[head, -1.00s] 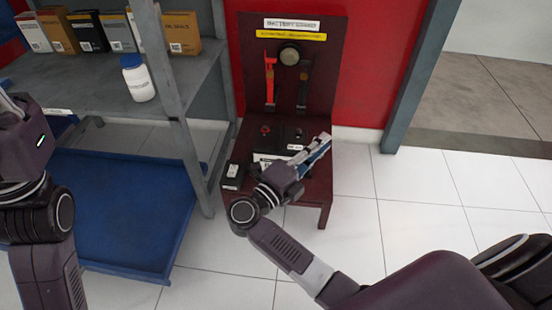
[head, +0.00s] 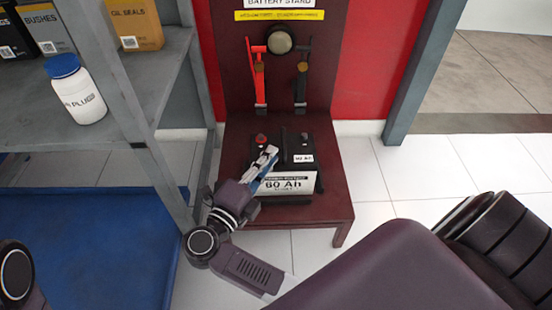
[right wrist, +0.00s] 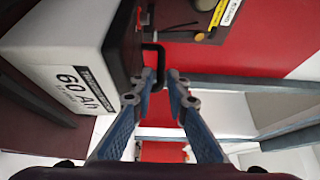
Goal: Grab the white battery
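The white battery (head: 290,183) sits on the seat of the dark red battery stand (head: 325,217), its "60 Ah" label facing front and its top black. My left gripper is out of view; only an arm joint shows.
A grey shelf (head: 125,88) stands left, holding a white bottle with blue cap (head: 78,92) and boxes (head: 134,22). A blue lower tray (head: 90,245) lies below. Red and black clamps (head: 258,80) hang on the stand's back panel. Floor at right is clear.

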